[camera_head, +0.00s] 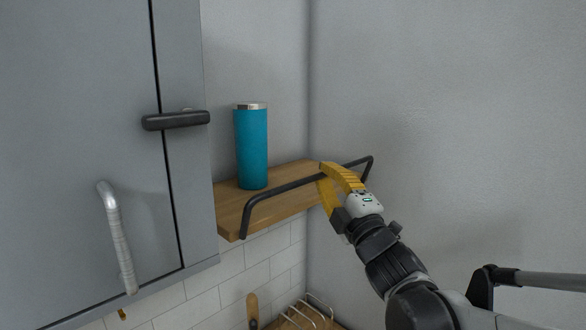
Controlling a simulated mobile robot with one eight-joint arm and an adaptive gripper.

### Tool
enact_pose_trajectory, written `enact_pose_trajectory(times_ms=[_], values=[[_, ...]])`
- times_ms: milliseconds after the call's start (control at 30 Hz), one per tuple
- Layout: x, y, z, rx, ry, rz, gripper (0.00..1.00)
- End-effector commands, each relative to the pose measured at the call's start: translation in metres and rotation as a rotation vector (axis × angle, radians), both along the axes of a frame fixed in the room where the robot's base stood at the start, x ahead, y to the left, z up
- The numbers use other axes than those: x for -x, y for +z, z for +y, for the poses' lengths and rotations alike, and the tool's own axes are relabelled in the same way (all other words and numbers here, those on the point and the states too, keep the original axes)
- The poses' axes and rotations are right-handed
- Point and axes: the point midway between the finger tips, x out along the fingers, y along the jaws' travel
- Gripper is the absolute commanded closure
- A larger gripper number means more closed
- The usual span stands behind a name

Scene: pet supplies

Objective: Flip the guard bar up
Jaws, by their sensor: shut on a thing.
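The guard bar (283,187) is a thin black bent rod along the front edge of the wooden shelf (228,212). Its long run stands a little above the shelf's front edge, with one bent end at the left and the other at the right. My gripper (324,173), with yellow fingers, is shut on the bar right of its middle. The fingers hide a short part of the bar. My arm reaches in from the lower right.
A teal tumbler (252,148) with a silver rim stands upright on the shelf behind the bar. A grey cabinet (75,140) with a dark latch (176,120) and a silver handle (117,238) is at the left. A wire rack (305,316) sits below. The right wall is bare.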

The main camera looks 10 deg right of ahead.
Motion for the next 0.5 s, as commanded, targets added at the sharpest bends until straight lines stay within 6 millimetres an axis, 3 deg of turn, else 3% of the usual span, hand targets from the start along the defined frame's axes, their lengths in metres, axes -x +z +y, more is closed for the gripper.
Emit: enact_pose_trajectory(times_ms=[500], values=[[-0.022, 0.005, 0.016, -0.002, 0.002, -0.003, 1.0]])
